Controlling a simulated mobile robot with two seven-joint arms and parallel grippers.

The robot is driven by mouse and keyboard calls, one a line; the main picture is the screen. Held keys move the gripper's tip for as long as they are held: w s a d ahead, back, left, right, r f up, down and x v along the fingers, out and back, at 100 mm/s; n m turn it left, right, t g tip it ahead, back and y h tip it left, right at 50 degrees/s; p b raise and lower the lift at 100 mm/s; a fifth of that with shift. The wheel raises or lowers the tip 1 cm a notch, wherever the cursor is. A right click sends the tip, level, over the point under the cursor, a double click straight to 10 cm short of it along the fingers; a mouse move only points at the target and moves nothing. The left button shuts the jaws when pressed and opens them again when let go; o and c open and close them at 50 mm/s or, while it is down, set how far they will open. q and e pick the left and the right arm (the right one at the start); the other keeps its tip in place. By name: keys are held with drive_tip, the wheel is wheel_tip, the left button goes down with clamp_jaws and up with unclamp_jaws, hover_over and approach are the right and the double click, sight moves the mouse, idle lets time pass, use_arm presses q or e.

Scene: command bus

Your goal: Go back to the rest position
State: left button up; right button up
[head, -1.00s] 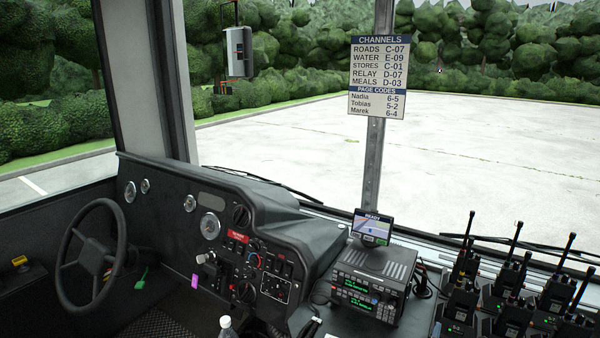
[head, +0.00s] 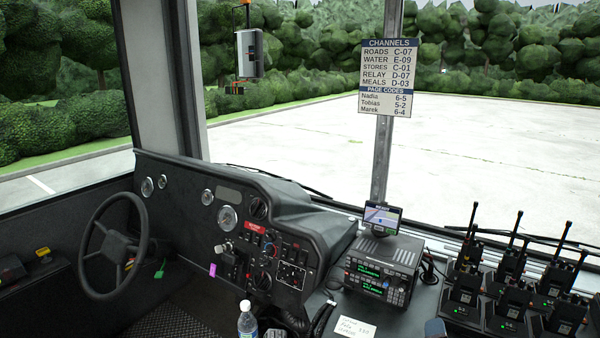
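Neither of my grippers shows in the head view. The radio set (head: 384,262) with green displays sits on the dark console right of the dashboard. A small screen (head: 382,218) stands above it. Several handheld radios stand upright in a charger (head: 484,322) at the lower right. A channel sign (head: 386,78) hangs on the window post. A handwritten white note (head: 352,328) lies on the console at the bottom edge.
The steering wheel (head: 113,246) and dashboard (head: 236,215) fill the left. A water bottle (head: 247,319) stands at the bottom edge, partly cut off. The windshield looks onto an empty paved lot (head: 450,140).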

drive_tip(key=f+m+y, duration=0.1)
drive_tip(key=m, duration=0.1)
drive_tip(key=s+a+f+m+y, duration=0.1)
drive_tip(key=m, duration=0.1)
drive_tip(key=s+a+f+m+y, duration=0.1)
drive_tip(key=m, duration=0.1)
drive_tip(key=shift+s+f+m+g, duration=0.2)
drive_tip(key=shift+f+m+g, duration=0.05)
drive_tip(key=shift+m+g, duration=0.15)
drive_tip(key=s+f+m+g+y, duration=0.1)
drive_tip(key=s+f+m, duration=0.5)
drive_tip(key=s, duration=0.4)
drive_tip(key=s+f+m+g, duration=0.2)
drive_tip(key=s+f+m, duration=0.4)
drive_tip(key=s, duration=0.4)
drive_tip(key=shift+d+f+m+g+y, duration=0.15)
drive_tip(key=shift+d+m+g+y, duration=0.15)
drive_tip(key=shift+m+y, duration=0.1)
